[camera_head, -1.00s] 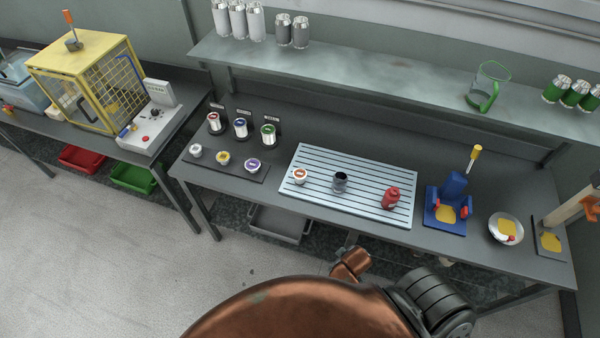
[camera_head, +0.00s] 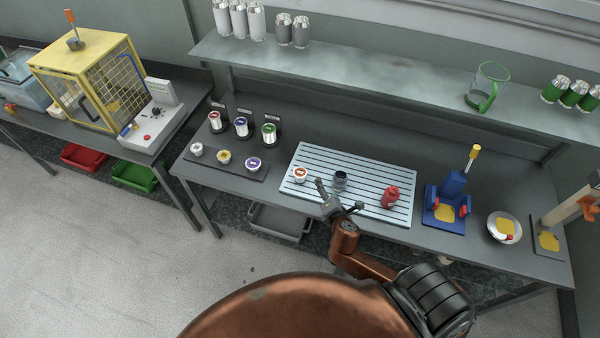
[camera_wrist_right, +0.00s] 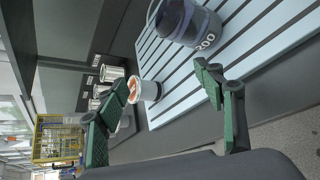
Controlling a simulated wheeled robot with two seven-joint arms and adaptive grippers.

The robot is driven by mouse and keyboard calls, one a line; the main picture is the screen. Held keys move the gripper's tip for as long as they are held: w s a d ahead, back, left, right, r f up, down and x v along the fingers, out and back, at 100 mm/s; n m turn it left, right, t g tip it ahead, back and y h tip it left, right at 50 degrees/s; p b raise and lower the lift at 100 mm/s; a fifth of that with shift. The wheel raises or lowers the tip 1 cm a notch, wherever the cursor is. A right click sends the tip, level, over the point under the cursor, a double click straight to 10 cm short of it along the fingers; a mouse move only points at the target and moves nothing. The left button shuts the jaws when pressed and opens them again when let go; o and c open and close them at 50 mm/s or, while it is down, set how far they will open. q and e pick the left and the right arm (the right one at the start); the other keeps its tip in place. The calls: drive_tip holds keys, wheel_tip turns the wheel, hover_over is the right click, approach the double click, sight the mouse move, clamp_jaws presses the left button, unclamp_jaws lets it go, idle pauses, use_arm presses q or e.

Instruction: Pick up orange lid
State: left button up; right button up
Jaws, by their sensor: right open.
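The orange lid (camera_head: 300,173) is an orange-topped white round piece at the left end of the slatted light-blue rack (camera_head: 365,208). In the right wrist view the white piece with orange on its face (camera_wrist_right: 147,90) shows between my fingers, beyond their tips. My right gripper (camera_head: 340,195) is open and empty over the rack's front edge, to the right of and nearer than the lid. In the wrist view its green-padded fingers (camera_wrist_right: 163,82) stand wide apart, with nothing between the pads. My left gripper is out of view.
A red bottle (camera_head: 390,198) stands further right. Other lids lie on a dark mat (camera_head: 222,172) at left. A shelf (camera_head: 370,72) runs behind.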

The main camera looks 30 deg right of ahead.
sight(300, 172)
drive_tip(key=w+a+n+t+y, duration=0.1)
drive_tip(key=w+n, duration=0.1)
drive_tip(key=n, duration=0.2)
drive_tip(key=w+a+n+y, duration=0.1)
drive_tip(key=w+n, duration=0.1)
drive_tip(key=n, duration=0.2)
drive_tip(key=w+a+n+t+y, duration=0.1)
drive_tip(key=w+n, duration=0.1)
drive_tip(key=n, duration=0.2)
drive_tip(key=shift+w+t, duration=0.1)
drive_tip(key=shift+t, duration=0.2)
drive_tip(key=shift+w+a+f+n+y, duration=0.25)
drive_tip(key=shift+n+y, duration=0.05)
drive_tip(key=shift+n, duration=0.5)
drive_tip(key=shift+w+a+f+n, duration=0.1)
drive_tip(key=shift+w+f+n, duration=0.05)
drive_tip(key=shift+w+n, duration=0.2)
drive_tip(key=x, duration=0.7)
drive_tip(key=shift+b, duration=0.3)
drive_tip(key=shift+c, duration=0.6)
drive_tip(key=c, duration=0.7)
